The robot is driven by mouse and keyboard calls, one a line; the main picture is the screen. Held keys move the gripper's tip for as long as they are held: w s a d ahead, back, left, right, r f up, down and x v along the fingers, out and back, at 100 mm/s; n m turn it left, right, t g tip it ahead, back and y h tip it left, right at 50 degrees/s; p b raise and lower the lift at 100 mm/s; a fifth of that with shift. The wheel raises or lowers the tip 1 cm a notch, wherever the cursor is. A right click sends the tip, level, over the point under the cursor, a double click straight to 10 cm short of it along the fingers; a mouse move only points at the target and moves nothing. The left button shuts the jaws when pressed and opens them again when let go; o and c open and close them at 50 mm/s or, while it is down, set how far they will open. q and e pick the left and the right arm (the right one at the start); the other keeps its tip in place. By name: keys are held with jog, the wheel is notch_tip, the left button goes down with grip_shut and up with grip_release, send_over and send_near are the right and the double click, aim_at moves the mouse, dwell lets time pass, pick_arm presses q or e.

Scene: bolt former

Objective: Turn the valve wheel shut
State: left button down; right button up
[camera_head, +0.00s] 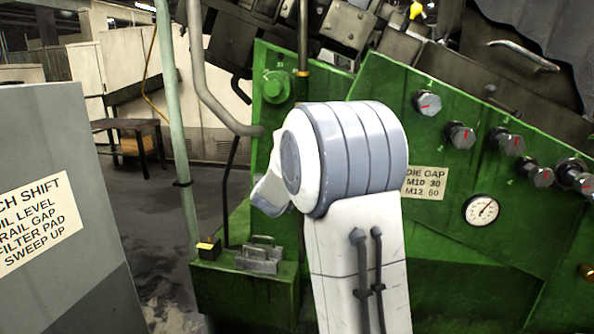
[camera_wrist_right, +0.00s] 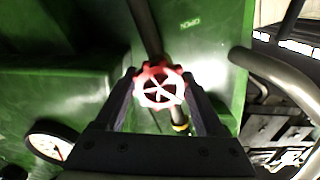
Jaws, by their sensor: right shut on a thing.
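The valve wheel (camera_wrist_right: 160,88) is a small scalloped handwheel, red at the rim and pale at the spokes, in the middle of the right wrist view. My right gripper (camera_wrist_right: 159,76) has its two dark fingers on opposite sides of the rim and is shut on the wheel. A dark pipe (camera_wrist_right: 146,30) runs behind the wheel. In the head view my own right arm stands in front of the machine, and the wheel and right gripper do not show there. My left gripper is in neither view.
The green machine (camera_head: 440,260) carries several knobs (camera_head: 461,135) and a gauge (camera_head: 482,211). A bent grey pipe (camera_wrist_right: 275,80) passes close to the right of the right gripper. A grey cabinet (camera_head: 75,125) stands at the left. Open floor (camera_head: 160,230) lies behind it.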

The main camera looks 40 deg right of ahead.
jog(key=m+b, duration=0.3)
jog(key=shift+f+m, duration=0.15)
jog(key=shift+m, duration=0.25)
jog(key=m+b, duration=0.3)
jog(key=shift+m, duration=0.3)
jog(key=m+b, duration=0.2)
jog(key=m, duration=0.1)
jog(key=shift+r+m+b, duration=0.2)
jog(key=shift+m+b, duration=0.75)
jog(key=shift+m, duration=0.45)
jog(key=o, duration=1.3)
jog(key=shift+o, duration=0.2)
